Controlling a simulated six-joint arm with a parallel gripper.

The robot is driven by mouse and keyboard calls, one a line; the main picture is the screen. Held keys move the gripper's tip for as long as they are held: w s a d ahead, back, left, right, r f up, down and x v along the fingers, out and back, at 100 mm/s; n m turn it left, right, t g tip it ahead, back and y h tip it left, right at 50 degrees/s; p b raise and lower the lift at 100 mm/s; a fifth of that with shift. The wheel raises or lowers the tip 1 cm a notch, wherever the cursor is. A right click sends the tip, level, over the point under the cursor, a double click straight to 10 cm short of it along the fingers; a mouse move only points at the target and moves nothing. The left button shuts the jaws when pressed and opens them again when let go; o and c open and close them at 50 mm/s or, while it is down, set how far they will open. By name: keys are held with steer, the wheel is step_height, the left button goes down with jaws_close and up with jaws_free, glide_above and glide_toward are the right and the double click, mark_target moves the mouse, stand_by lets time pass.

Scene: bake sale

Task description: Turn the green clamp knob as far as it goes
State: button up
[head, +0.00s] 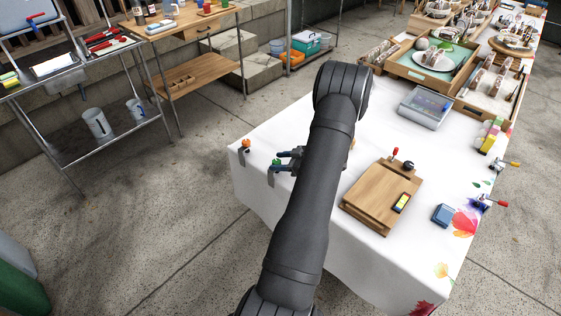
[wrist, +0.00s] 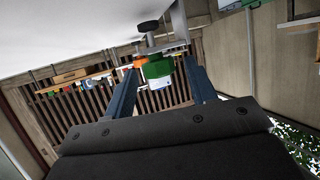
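The fingers are apart, with a visible gap to the knob on the right side; contact on the left is unclear. The metal clamp body (wrist: 177,22) shows above the knob. My arm hides part of the table in the head view.
An orange clamp knob (head: 246,145) is close by on the left, and it shows behind the green one in the wrist view (wrist: 140,62). A wooden board (head: 380,195), a scale (head: 425,107) and a blue box (head: 443,214) are on the table to the right.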

steer(key=v, duration=1.7)
steer(key=shift+d, duration=0.2)
steer(key=shift+s, duration=0.1)
